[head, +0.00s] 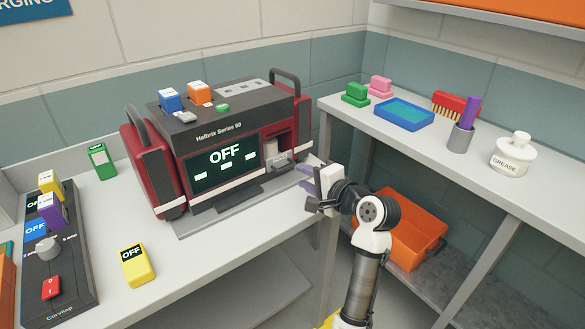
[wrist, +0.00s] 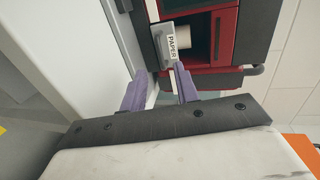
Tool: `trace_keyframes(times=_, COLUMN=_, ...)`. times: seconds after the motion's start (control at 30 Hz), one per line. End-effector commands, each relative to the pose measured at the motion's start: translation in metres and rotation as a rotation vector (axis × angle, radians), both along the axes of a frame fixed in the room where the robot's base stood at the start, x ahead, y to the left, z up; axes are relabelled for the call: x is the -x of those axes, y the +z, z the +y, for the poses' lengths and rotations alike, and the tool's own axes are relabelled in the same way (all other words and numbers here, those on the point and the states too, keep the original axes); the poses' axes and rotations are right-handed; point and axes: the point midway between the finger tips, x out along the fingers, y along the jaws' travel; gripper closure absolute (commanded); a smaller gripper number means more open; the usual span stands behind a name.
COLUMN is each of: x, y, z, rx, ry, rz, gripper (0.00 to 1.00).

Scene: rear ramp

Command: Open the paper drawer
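The dark and red Halbrix machine (head: 225,130) stands on the bench, its screen reading OFF. Its paper drawer (head: 279,162) is a small grey front at the lower right of the machine. In the wrist view the drawer (wrist: 178,42) carries the label PAPER and a pale roll shows beside it. How far the drawer is out, I cannot tell. My gripper (head: 309,178) is to the right of the drawer, apart from its middle. Its purple fingers (wrist: 159,70) are spread with nothing between them. The right fingertip is close to the drawer's near edge; contact is unclear.
A yellow OFF block (head: 137,265) lies on the bench before the machine. A dark control box (head: 58,270) is at left. The right-hand shelf holds a blue tray (head: 404,113), a purple-topped cup (head: 461,138) and a grease jar (head: 513,155). An orange bin (head: 408,232) is below.

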Motion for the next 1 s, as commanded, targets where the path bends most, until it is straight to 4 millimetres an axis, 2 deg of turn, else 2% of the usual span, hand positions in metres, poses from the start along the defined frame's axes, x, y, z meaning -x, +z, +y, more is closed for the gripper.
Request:
trace_keyframes(times=0.1, x=-0.018, y=-0.004, z=0.015, rx=0.0, ry=0.004, rz=0.003, gripper=0.69)
trace_keyframes(times=0.3, x=-0.038, y=-0.01, z=0.03, rx=0.0, ry=0.002, rz=0.001, gripper=0.69)
trace_keyframes(times=0.7, x=-0.044, y=-0.012, z=0.034, rx=0.002, ry=0.0, rz=-0.001, gripper=0.69)
trace_keyframes(times=0.93, x=-0.044, y=-0.012, z=0.034, rx=0.001, ry=0.0, rz=-0.001, gripper=0.98)
trace_keyframes(times=1.0, x=-0.044, y=-0.012, z=0.034, rx=0.001, ry=0.0, rz=-0.001, gripper=1.0)
